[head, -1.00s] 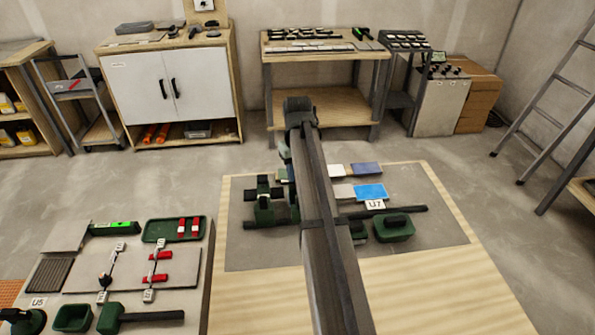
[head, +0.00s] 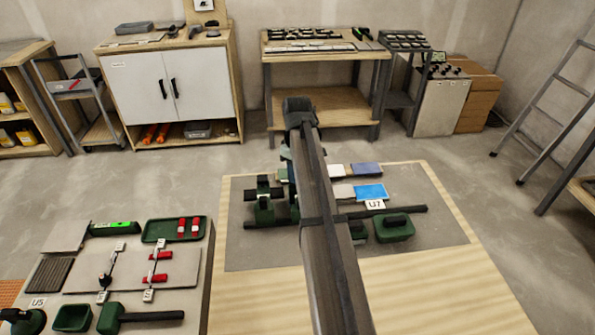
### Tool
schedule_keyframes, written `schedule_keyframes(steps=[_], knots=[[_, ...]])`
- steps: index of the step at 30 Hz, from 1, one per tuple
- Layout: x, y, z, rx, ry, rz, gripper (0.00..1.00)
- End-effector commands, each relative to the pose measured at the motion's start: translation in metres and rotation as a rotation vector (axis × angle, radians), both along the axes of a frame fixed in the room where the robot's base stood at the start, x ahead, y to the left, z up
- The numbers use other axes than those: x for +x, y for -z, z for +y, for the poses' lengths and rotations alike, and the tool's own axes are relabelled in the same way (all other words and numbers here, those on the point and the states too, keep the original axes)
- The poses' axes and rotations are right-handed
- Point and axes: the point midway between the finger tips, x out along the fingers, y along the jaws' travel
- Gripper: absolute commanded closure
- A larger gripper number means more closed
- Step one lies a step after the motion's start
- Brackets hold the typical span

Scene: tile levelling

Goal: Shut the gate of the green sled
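What looks like the green sled (head: 264,213) is a small dark green body with black cross parts, on the grey mat left of my arm. It sits at the left part of a long black rail (head: 405,210). My arm passes in front of its right side, so part of it may be hidden. The gate is too small and dark to make out, and I cannot tell whether it is open or shut. My gripper's fingers do not show; my own arm covers the area where it bends down behind.
Right of my arm lie a blue tile (head: 370,192), a darker blue tile (head: 366,169), a "U7" label (head: 375,204) and a green container (head: 394,229). A left board (head: 190,300) holds red-handled tools, a green tray (head: 160,230) and a mallet (head: 110,318). The front wood (head: 430,290) is clear.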

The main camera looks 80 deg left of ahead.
Motion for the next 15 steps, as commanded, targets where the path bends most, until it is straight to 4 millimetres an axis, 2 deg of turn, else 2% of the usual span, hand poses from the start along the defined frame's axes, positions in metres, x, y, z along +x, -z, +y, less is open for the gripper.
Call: schedule_keyframes(steps=[9,10,15], knots=[[-0.0003,0.0004,0.0004,0.001,-0.004,0.001,0.98],[-0.0003,0.0005,0.0004,0.001,-0.004,0.001,0.65],[-0.0002,0.0003,0.0002,0.0,-0.003,0.0,0.49]])
